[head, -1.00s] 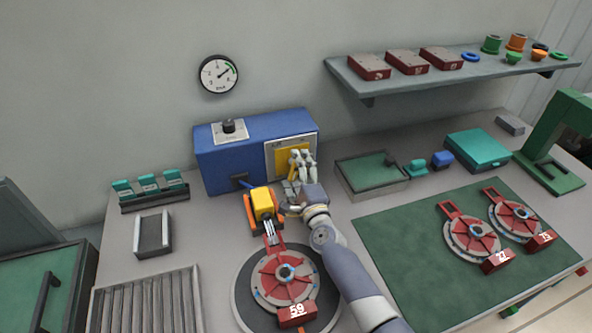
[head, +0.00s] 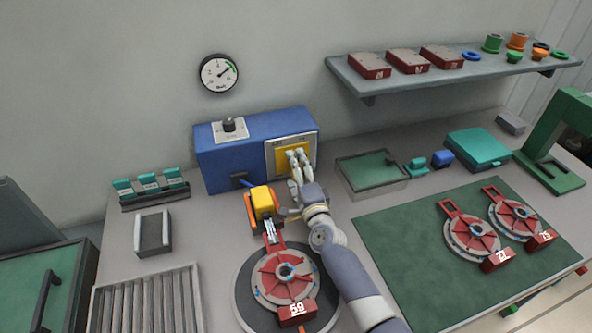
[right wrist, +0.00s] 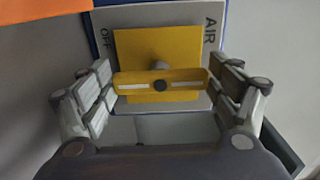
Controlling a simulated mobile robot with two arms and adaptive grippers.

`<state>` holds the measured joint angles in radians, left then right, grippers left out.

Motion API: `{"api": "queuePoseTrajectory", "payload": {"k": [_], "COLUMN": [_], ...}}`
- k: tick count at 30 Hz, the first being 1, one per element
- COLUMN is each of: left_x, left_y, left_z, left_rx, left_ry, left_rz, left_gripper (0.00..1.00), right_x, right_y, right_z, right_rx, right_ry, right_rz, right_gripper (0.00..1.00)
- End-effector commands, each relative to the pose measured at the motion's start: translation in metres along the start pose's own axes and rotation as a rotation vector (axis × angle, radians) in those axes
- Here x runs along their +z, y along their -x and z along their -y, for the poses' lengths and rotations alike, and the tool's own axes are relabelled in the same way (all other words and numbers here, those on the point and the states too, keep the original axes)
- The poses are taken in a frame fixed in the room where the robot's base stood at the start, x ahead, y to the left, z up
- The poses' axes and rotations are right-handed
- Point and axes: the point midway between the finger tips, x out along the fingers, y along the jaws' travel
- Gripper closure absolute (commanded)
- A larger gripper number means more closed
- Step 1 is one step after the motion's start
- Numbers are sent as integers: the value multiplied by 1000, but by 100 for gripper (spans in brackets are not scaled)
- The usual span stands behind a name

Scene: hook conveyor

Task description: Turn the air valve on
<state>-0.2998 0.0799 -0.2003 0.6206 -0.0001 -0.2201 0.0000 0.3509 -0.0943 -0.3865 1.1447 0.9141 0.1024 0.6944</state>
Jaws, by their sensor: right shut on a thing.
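The air valve is on the right part of the front of a blue box (head: 229,164). It has a light panel marked AIR and OFF (right wrist: 108,38), a yellow plate (right wrist: 132,48) and a yellow bar handle (right wrist: 190,77). In the right wrist view the handle lies crosswise between the fingers of my right gripper (right wrist: 163,90), which is shut on it at its two ends. In the head view my right gripper (head: 298,158) covers much of the yellow plate. My left gripper is not in view.
A round gauge (head: 219,74) hangs on the wall. A yellow and orange device (head: 262,204) stands left of my right wrist, beside a red disc part (head: 284,273). A green-floored tray (head: 371,170) is to the right. A shelf (head: 440,83) holds red boxes above.

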Motion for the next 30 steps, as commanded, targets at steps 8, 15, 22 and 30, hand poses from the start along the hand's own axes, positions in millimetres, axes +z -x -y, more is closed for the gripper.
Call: {"api": "queuePoseTrajectory", "payload": {"k": [8,15,22,30], "left_x": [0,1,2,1], "left_y": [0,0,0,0], "left_z": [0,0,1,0], "left_rx": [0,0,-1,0], "left_ry": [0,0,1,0], "left_rz": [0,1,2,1], "left_gripper": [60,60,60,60], "right_x": [0,0,1,0], "right_y": [0,0,10,51], "right_z": [0,0,-1,-2], "right_rx": [0,0,2,2], "right_ry": [7,4,1,0], "right_rz": [1,1,2,0], "right_gripper": [0,0,0,0]}}
